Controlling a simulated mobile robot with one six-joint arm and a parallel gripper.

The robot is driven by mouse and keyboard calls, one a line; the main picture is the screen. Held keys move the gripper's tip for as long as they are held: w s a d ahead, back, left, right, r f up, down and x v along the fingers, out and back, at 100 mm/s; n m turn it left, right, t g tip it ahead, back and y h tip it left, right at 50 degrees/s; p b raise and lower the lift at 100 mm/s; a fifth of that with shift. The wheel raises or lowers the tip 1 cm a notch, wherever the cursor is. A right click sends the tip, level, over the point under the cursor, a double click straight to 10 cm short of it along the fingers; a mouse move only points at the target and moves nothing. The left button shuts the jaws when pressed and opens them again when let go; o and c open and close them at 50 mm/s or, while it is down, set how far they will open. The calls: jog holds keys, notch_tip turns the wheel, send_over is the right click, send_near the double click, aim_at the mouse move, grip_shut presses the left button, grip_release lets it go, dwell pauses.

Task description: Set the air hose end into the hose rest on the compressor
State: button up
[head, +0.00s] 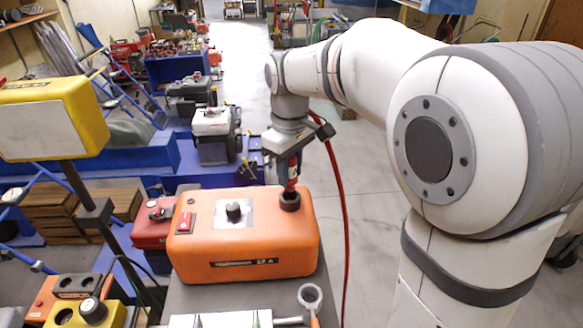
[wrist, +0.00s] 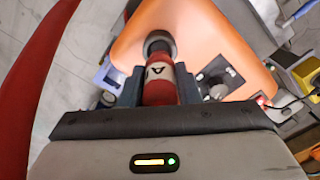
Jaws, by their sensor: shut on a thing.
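The orange compressor (head: 240,235) stands in front of me, with a dark round hose rest (head: 290,203) on its top right corner. My gripper (head: 291,165) is shut on the red air hose end (head: 293,172), which has a white band and points down, roughly upright, at the rest. In the wrist view the hose end (wrist: 160,92) sits between the fingers (wrist: 158,88), its far tip at a dark ring on the orange top (wrist: 200,38). I cannot tell how deep the tip is in the rest. The red hose (head: 338,185) hangs to the right.
A black knob (head: 234,211) and a red switch (head: 185,222) are on the compressor top. A grey ring on a handle (head: 310,296) is near its front right. A yellow box on a post (head: 52,115) stands at left. Floor is clear to the right.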

aim_at(290, 187)
jog(key=shift+f+b, duration=1.55)
jog(key=shift+f, duration=0.65)
jog(key=o, duration=1.1)
jog(key=shift+r, duration=0.1)
